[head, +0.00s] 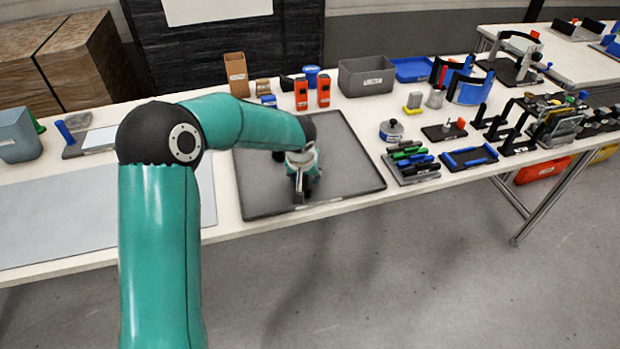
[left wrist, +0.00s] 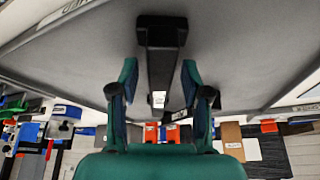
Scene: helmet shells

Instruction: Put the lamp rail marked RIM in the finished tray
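The black lamp rail (left wrist: 161,62) shows in the left wrist view, with a wider block at one end and a small white label whose marking is too small to read. It appears to rest on the floor of the large grey tray (head: 350,165). The tray's label is only partly readable in the left wrist view. My left gripper (head: 302,172) is low over the tray. Its two fingers (left wrist: 160,72) are apart on either side of the rail, with a gap visible on both sides. In the head view the rail is largely hidden by the gripper. My right gripper is not in view.
Behind the tray stand two orange-red blocks (head: 312,93), a brown box (head: 236,74) and a grey bin (head: 367,78). A pen rack (head: 412,162) and a blue-handled tray (head: 469,158) lie to the right.

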